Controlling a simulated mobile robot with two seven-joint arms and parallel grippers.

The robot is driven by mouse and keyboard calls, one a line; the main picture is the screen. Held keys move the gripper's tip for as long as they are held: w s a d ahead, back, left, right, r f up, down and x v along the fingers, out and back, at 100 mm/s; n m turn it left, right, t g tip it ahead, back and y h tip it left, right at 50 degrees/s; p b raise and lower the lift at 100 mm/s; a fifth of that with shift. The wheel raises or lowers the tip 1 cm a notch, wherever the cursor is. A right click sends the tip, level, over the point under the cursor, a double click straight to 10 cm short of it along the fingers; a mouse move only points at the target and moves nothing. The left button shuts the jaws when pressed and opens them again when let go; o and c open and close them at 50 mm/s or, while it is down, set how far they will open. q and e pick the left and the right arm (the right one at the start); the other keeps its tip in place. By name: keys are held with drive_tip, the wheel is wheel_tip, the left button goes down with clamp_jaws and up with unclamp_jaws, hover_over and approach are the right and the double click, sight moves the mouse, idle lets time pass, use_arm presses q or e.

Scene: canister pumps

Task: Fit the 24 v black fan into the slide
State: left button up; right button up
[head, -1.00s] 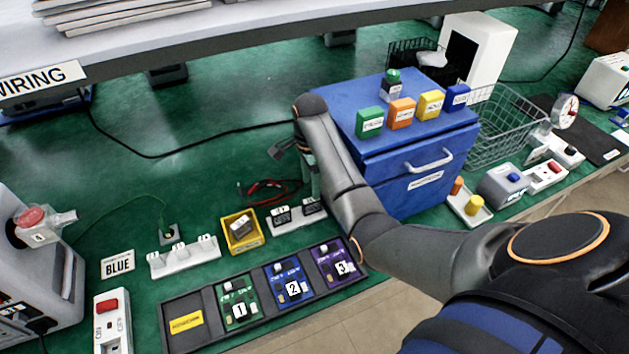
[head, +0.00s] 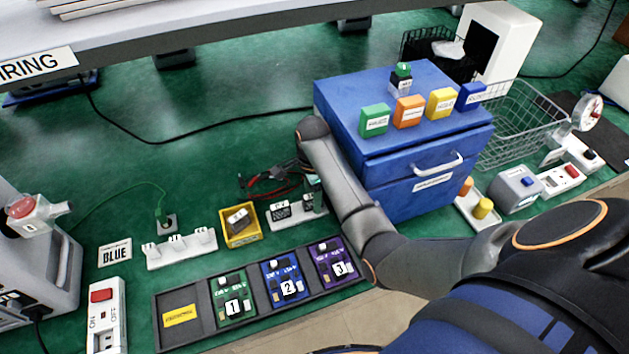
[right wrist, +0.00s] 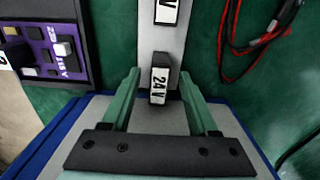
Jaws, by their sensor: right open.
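The black fan marked 24 V (right wrist: 160,84) stands on a white rack (right wrist: 174,50) in the right wrist view. My right gripper (right wrist: 159,74) is open, its two green fingers on either side of this fan with gaps to both. In the head view the right gripper (head: 315,192) is at the right end of the white rack (head: 290,221), partly hidden by my arm. Another labelled black fan (head: 280,210) stands farther left on that rack. I cannot tell which thing is the slide. My left gripper is not in view.
A dark tray (head: 180,296) holds numbered green, blue and purple boards in front of the rack. A yellow bin (head: 241,239) stands left of the rack. Red and black leads (head: 268,185) lie behind it. A blue drawer cabinet (head: 405,195) stands close on the right.

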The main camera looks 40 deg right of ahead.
drive_tip(key=shift+a, duration=0.1)
clamp_jaws()
idle(0.4)
